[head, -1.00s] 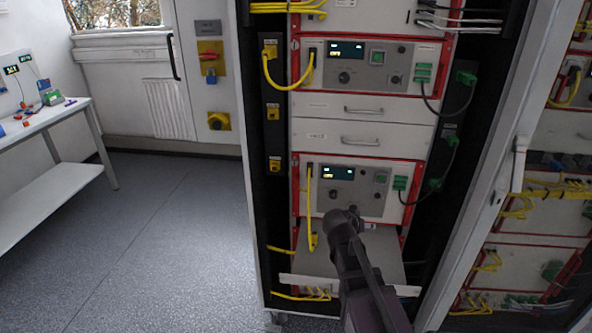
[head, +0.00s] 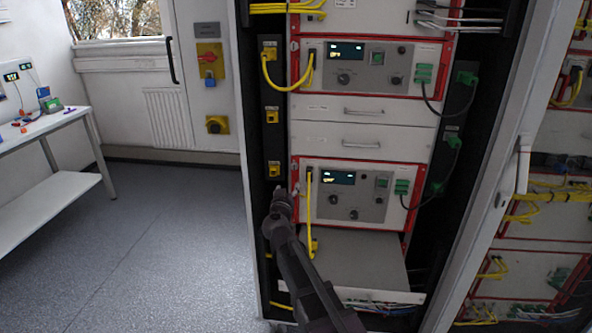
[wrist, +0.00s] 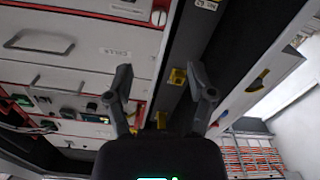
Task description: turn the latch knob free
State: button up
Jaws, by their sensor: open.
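In the head view my gripper (head: 281,192) is in front of the left edge of the lower instrument unit (head: 350,205), beside the black vertical strip. In the wrist view my gripper (wrist: 160,72) is open and empty, its two dark fingers spread apart. A small round pale slotted knob (wrist: 158,18), which looks like the latch knob, sits on the red-edged panel border, beyond the fingertips and near the top of the picture. The fingers do not touch it. In the head view I cannot make the knob out clearly near my gripper.
A yellow cable (head: 309,210) hangs down the lower unit's left side, close to my gripper. Yellow sockets (head: 274,168) line the black strip (head: 271,130). A grey shelf (head: 355,262) juts out below. The open floor (head: 150,240) lies to the left.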

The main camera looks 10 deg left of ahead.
aim_at(294, 168)
jog(key=shift+w, duration=0.1)
jog(key=w, duration=1.3)
jog(key=shift+w+d, duration=0.3)
